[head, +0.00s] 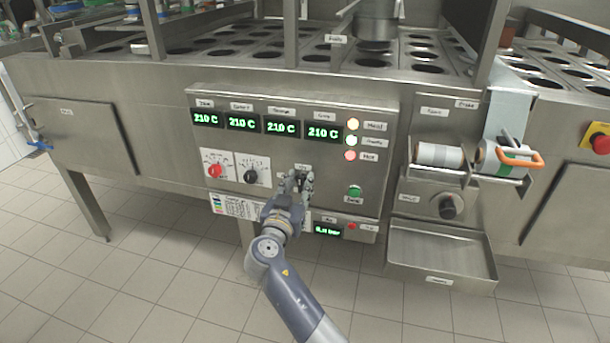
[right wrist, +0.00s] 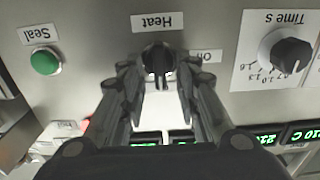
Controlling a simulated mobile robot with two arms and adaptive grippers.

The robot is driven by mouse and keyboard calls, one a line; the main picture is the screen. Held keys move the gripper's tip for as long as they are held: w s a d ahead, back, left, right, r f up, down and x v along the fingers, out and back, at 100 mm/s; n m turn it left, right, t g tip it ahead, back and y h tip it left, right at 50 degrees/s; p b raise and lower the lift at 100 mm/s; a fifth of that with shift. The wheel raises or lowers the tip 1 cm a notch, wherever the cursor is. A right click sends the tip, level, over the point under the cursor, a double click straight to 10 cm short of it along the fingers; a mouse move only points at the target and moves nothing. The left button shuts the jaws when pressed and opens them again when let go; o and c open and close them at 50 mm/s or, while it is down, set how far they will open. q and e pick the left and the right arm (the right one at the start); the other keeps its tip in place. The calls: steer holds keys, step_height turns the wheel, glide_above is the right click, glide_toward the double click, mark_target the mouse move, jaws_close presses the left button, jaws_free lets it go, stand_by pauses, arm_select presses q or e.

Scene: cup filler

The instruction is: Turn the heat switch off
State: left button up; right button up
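The heat switch (right wrist: 158,60) is a black rotary knob under a "Heat" label (right wrist: 157,21) in the right wrist view, which shows the panel upside down. An "Off" label (right wrist: 206,56) sits to the right of the knob there. My right gripper (right wrist: 160,82) is open, with its fingers on either side of the knob; I cannot tell whether they touch it. In the head view, my right gripper (head: 298,184) is in front of the control panel (head: 375,190) and hides most of the switch. My left gripper is not in view.
Several green displays (head: 282,128) read 210 C. A red knob (head: 214,170), a black time knob (head: 251,176) and a green seal button (head: 354,191) flank the switch. A metal tray (head: 440,255) juts out at right.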

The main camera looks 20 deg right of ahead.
stand_by(0.3)
jaws_close()
